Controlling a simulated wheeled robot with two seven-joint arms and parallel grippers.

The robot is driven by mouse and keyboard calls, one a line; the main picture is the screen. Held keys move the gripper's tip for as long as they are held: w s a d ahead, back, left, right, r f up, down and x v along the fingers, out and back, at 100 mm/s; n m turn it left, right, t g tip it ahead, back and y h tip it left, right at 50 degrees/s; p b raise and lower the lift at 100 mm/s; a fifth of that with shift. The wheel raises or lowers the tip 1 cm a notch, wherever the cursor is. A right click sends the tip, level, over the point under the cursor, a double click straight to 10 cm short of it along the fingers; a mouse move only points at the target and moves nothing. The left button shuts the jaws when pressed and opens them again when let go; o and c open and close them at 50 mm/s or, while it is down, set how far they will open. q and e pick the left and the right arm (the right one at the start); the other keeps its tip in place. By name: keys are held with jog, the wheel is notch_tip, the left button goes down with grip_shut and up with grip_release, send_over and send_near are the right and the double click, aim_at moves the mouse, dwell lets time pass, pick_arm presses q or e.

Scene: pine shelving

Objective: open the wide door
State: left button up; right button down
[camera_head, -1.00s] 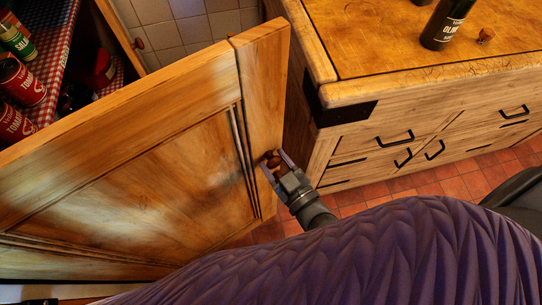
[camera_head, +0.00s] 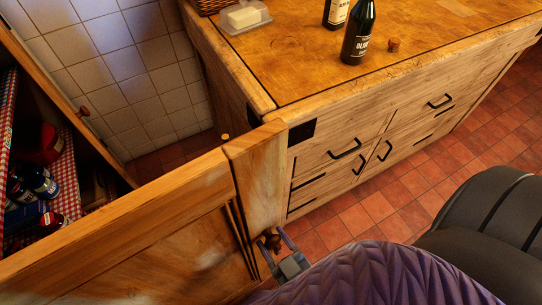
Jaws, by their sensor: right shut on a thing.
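The wide wooden door (camera_head: 130,235) of the pine shelving stands open across the lower left, its panel facing me. Its upright edge board (camera_head: 258,175) reaches close to the corner of the wooden counter. A dark round knob (camera_head: 272,241) sits low on that board. My right gripper (camera_head: 277,243) has its two fingers around the knob and is shut on it. My purple-sleeved arm covers the bottom middle. My left gripper is out of view.
A wooden counter (camera_head: 340,150) with black-handled drawers stands behind the door, with dark bottles (camera_head: 358,35) and a butter dish (camera_head: 245,17) on top. Shelves with jars (camera_head: 40,180) show at the left. Red floor tiles (camera_head: 400,200) are clear at the right.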

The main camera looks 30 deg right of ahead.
dwell(0.3)
jog(key=shift+c, duration=0.7)
grip_release()
jog(key=s, duration=1)
jog(key=shift+d, duration=0.3)
jog(key=shift+c, duration=0.3)
